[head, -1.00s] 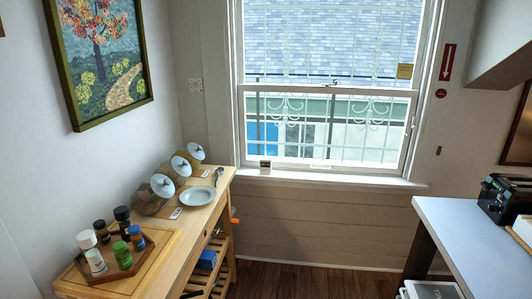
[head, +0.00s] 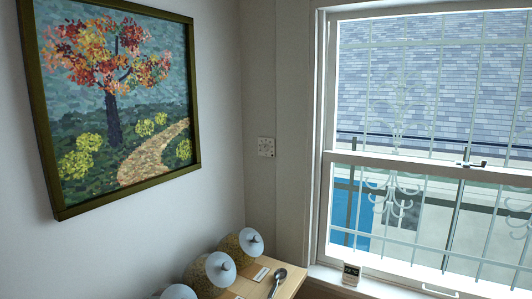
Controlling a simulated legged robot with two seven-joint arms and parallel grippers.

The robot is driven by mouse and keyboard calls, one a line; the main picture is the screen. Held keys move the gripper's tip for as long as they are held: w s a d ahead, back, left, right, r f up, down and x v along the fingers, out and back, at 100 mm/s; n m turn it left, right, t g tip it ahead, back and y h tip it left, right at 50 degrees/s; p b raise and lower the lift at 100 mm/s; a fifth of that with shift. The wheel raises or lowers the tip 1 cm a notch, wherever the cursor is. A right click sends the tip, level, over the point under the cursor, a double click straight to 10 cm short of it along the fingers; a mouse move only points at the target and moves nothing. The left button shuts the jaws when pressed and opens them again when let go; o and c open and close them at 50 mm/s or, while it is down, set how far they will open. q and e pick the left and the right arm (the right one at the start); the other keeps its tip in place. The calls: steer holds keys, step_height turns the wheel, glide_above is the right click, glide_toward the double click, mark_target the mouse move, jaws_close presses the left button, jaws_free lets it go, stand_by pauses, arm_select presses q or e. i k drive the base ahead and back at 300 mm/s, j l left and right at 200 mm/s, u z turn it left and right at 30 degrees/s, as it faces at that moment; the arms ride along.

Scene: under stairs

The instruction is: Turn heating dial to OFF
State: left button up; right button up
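A small square white plate (head: 266,147) with small dark marks is fixed on the wall between the painting and the window. It is too small to tell whether it is the heating dial or what it is set to. A small white device with a dark display (head: 351,274) stands on the window sill at the lower middle. No other dial shows. Neither of my grippers is in view.
A wooden table (head: 290,276) stands at the bottom, below the plate. It bears several lidded jars (head: 239,246) and a spoon (head: 278,280). A framed painting (head: 120,90) hangs at left. The window (head: 425,160) fills the right side.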

mark_target(265, 147)
steer(key=u, duration=0.8)
steer(key=i+l+u, duration=0.1)
steer(key=l+u, duration=1.05)
steer(key=i+l, duration=0.05)
steer(key=l, duration=0.05)
